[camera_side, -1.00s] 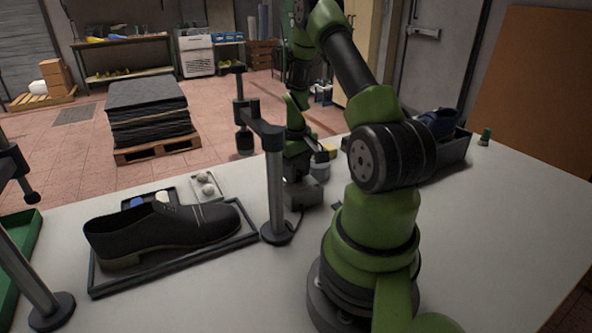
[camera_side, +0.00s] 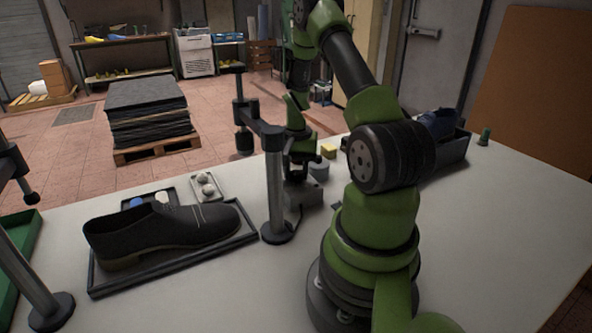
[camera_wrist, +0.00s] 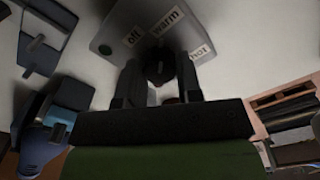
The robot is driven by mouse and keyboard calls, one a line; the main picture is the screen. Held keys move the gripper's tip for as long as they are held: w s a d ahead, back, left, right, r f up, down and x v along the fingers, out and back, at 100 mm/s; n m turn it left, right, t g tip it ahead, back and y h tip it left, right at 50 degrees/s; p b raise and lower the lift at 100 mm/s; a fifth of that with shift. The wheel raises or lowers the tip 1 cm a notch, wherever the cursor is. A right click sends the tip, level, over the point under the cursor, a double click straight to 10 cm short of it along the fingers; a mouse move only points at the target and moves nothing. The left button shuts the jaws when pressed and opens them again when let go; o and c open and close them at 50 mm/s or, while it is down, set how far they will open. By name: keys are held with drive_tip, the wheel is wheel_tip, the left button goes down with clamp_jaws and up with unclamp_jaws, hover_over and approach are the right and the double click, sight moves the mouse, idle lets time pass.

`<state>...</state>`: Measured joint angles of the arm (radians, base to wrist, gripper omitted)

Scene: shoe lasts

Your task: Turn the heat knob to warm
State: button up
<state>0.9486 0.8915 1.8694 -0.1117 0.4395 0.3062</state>
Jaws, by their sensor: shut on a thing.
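The heat box (camera_side: 308,194), a grey block, sits on the table behind the black post in the side view. My gripper (camera_side: 295,178) points down over it. In the wrist view the box's grey face (camera_wrist: 118,22) carries labels reading off (camera_wrist: 132,38), warm (camera_wrist: 166,24) and HOT (camera_wrist: 200,51). The dark heat knob (camera_wrist: 159,66) is between the two fingers of my gripper (camera_wrist: 159,78), which are shut on it. The fingers hide part of the knob, and I cannot clearly see where its pointer stands.
A black post with an arm (camera_side: 276,190) stands close left of my gripper. A black shoe (camera_side: 165,232) lies in a tray farther left. The table's front right is clear.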

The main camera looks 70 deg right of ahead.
drive_tip(key=shift+m, duration=1.1)
drive_tip(key=shift+a, duration=0.1)
drive_tip(key=o, duration=0.9)
drive_tip(key=shift+o, duration=0.2)
drive_tip(key=n, duration=1.1)
wheel_tip(320, 180, up, 31)
drive_tip(key=shift+f+n, duration=0.15)
drive_tip(key=shift+n, duration=0.25)
